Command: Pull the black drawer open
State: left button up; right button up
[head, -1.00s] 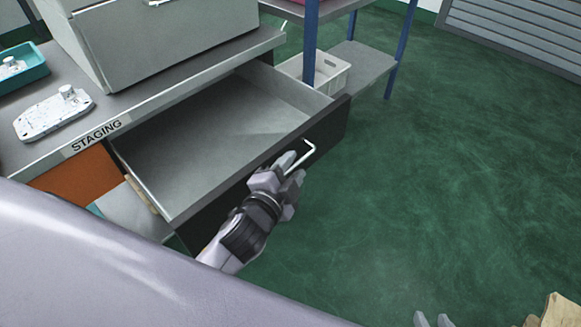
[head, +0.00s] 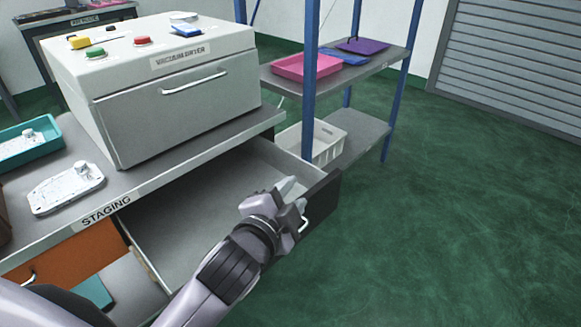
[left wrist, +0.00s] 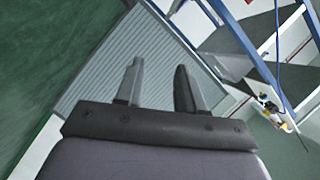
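The black drawer (head: 322,200) under the staging bench is pulled well out, and its empty grey inside shows. Its pale bar handle (head: 304,225) is on the black front, partly hidden by my left gripper. My left gripper (head: 292,194) is over the front edge of the drawer in the head view, its fingers apart. In the left wrist view the left gripper (left wrist: 157,85) has two spread fingers with nothing between them. The drawer does not show there. My right gripper is not in view.
A vacuum dryer (head: 180,110) stands on the staging bench (head: 150,180), beside a casting (head: 66,188) and a teal tray (head: 50,150). An orange drawer (head: 70,255) is to the left. A blue-posted shelf (head: 312,90) with a white crate (head: 328,143) stands behind. Green floor at right is clear.

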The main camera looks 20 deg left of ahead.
pick_arm(q)
notch_tip(320, 180, up, 4)
jog(key=shift+r+p, duration=0.25)
jog(key=shift+p, duration=0.15)
jog(key=s+a+f+n+g+p, duration=0.1)
jog(key=s+f+n+p, duration=0.1)
jog(key=s+f, duration=0.3)
jog(key=s+a+f+n+g+h+p, duration=0.1)
jog(key=s+f+n, duration=0.3)
jog(key=f, duration=0.6)
jog(key=s+a+f+n+g+p, duration=0.2)
jog(key=s+f+n+g, duration=0.1)
jog(key=s+f, duration=0.5)
jog(key=shift+s+a+n+p, duration=0.2)
jog(key=shift+n+p, duration=0.1)
jog(key=shift+n, duration=0.1)
jog(key=shift+w, duration=0.1)
